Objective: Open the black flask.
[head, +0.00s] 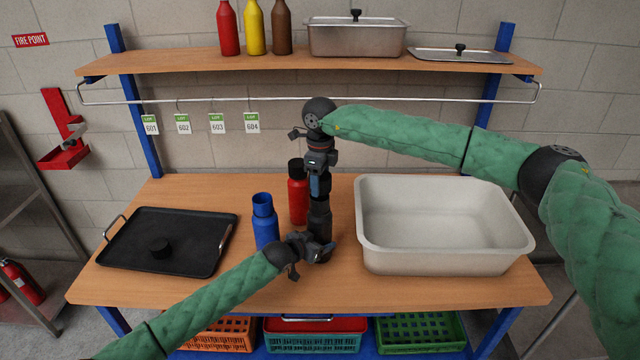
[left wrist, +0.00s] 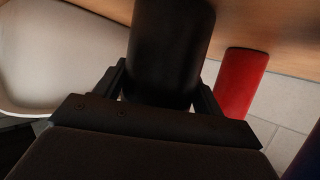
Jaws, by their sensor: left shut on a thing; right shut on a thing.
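The black flask (head: 320,217) stands upright on the table, between the red flask and the pale tub. My left gripper (head: 318,250) is shut around its lower body. The left wrist view shows the black body (left wrist: 170,50) between the two fingers. My right gripper (head: 320,192) points down from above and is shut at the flask's top, on its lid. The fingers mostly hide the lid, so I cannot tell whether it is loose from the body.
A blue flask (head: 265,222) without a lid and a red flask (head: 297,192) with a black lid stand close on the left. The large pale tub (head: 445,257) is close on the right. A shelf (head: 290,62) hangs behind.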

